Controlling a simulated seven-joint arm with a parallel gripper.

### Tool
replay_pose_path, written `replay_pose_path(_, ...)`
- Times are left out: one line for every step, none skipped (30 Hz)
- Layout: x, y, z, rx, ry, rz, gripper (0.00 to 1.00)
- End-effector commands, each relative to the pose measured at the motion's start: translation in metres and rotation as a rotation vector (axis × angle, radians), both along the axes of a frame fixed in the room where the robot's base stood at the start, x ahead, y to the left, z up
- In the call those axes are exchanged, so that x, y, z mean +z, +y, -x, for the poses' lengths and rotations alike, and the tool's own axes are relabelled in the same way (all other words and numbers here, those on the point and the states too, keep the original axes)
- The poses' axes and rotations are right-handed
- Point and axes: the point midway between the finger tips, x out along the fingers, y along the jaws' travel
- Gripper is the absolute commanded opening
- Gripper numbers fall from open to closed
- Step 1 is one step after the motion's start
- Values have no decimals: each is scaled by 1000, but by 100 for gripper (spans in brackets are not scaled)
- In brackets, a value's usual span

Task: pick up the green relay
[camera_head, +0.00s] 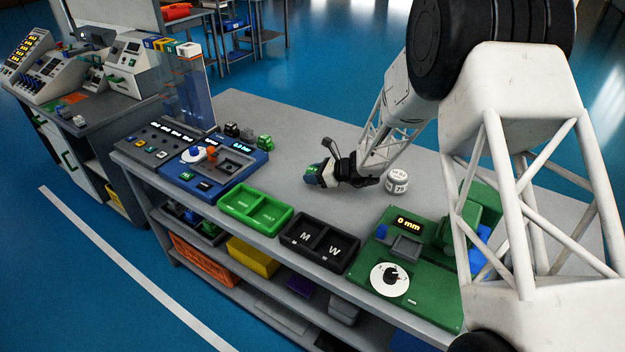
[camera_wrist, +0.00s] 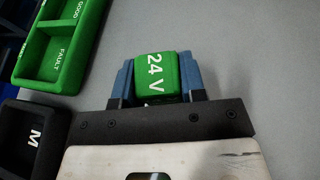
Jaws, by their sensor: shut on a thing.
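The green relay (camera_wrist: 156,76) is a small green block with white "24 V" lettering. In the wrist view it sits between the two blue fingers of my gripper (camera_wrist: 157,82), which are shut on it from both sides. In the head view my gripper (camera_head: 316,175) is low over the middle of the grey table, and only a little green shows at its fingers. I cannot tell whether the relay touches the table. Another small green block (camera_head: 264,142) stands at the back left of the table, beside dark and grey ones.
A green GOOD/FAULT tray (camera_head: 277,226) and a black M/W tray (camera_head: 353,256) lie along the front edge. A blue tester (camera_head: 196,186) stands left, a green "0 mm" gauge (camera_head: 435,292) right. A white cylinder (camera_head: 398,178) stands right of my gripper. The table's middle is clear.

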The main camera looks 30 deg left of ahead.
Motion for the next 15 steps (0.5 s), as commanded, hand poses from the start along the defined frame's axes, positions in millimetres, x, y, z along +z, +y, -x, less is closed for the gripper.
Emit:
replay_pose_path(9,0,0,0,-2,-1,14)
replay_pose_path(13,0,0,0,-3,-2,14)
replay_pose_path(19,0,0,2,-3,-2,14)
replay_pose_path(23,0,0,1,-2,-2,14)
replay_pose_path(27,0,0,0,-3,-2,14)
replay_pose_path(34,0,0,0,-2,-1,14)
replay_pose_path(38,0,0,0,-3,-2,14)
replay_pose_path(43,0,0,0,-3,-2,14)
replay_pose_path(48,0,0,0,-3,-2,14)
replay_pose_path(51,0,0,0,-2,-1,14)
replay_pose_path(55,0,0,1,-2,0,14)
replay_pose_path(59,0,0,1,-2,0,14)
replay_pose_path(62,0,0,1,-2,0,14)
replay_pose_path(64,0,0,1,-2,0,14)
replay_pose_path(67,0,0,1,-2,0,14)
